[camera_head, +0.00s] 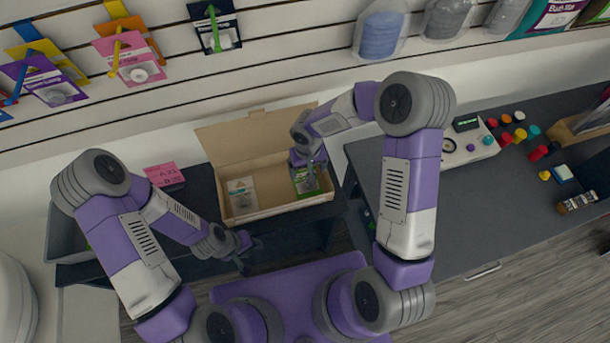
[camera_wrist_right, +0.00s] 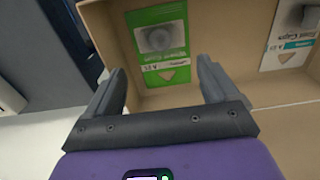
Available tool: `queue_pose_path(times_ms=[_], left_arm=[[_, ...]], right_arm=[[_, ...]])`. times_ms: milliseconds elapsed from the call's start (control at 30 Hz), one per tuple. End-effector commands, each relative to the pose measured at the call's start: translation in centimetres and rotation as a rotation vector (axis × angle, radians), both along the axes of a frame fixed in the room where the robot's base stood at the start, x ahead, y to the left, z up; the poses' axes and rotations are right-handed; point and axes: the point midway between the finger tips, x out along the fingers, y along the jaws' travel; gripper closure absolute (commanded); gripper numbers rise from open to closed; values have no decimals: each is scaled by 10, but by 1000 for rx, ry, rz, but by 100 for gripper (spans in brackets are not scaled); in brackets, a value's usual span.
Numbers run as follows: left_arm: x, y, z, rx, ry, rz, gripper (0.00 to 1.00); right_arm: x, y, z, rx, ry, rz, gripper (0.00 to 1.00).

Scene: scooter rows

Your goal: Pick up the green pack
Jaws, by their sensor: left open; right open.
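The green pack (camera_head: 307,184) lies in the right part of an open cardboard box (camera_head: 281,209). In the right wrist view the green pack (camera_wrist_right: 165,76) shows with its print upside down. My right gripper (camera_head: 306,162) is over the pack's far end; in its wrist view the fingers (camera_wrist_right: 157,84) are open, one to each side of the pack's near part, with nothing between them held. Whether the fingers touch the pack I cannot tell. My left gripper (camera_head: 246,258) is open and empty, in front of the box at its left.
A white and teal pack (camera_head: 241,196) lies in the left part of the box; it also shows in the right wrist view (camera_wrist_right: 292,38). The box's raised flap (camera_head: 245,135) stands behind. A pink card (camera_head: 164,173) is left of the box. A dark counter (camera_head: 480,215) stands at the right.

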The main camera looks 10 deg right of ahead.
Motion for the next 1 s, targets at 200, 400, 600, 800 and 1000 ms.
queue_pose_path(times_ms=[200,400,600,800,1000], left_arm=[[-1,0,-7,0,1,1,57],[0,0,-12,0,1,0,57],[0,0,-12,0,1,0,57],[0,0,-12,0,1,0,57],[0,0,-12,0,1,0,57]], right_arm=[[-3,2,-30,0,4,0,13],[-4,3,-57,0,2,-1,13],[-3,3,-61,1,-1,-1,13],[-3,3,-60,1,0,-1,27],[-3,3,-60,1,0,-1,57]])
